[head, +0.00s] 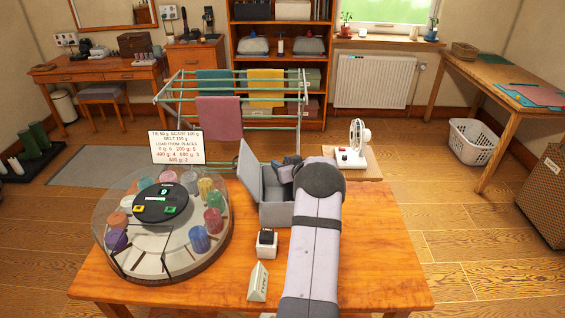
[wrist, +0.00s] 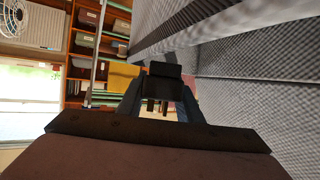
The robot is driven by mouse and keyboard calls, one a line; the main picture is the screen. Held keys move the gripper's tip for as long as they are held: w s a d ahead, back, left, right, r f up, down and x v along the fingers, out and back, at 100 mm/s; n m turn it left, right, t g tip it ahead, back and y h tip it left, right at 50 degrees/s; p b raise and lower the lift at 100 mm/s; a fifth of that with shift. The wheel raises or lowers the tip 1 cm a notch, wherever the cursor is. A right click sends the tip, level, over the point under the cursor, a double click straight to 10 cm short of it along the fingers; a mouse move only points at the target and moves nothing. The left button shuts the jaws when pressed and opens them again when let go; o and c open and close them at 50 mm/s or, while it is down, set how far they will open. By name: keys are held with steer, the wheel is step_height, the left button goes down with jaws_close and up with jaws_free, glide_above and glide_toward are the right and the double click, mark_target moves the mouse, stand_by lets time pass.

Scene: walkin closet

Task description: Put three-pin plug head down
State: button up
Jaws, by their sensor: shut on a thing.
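My gripper (wrist: 161,88) is shut on a dark block that looks like the three-pin plug (wrist: 164,69), with pin-like prongs showing between the fingers in the wrist view. In the head view, my gripper (head: 287,172) is at the open grey box (head: 274,214), mostly hidden behind my arm. Grey textured walls, likely the box's, fill the right of the wrist view. I cannot tell whether the plug touches the box.
A round carousel (head: 222,262) with several coloured rolls fills the table's left. A small black-topped block (head: 266,242) and a white folded card (head: 258,282) stand in front of the box. The table (head: 385,265) is clear on the right.

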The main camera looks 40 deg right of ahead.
steer(key=shift+f, duration=0.3)
steer(key=o, duration=1)
steer(key=shift+r, duration=0.1)
steer(key=v, duration=0.4)
steer(key=b+v, duration=0.1)
steer(key=v, duration=0.3)
steer(key=r+v, duration=0.1)
steer(key=v, duration=0.3)
steer(key=shift+b, duration=0.35)
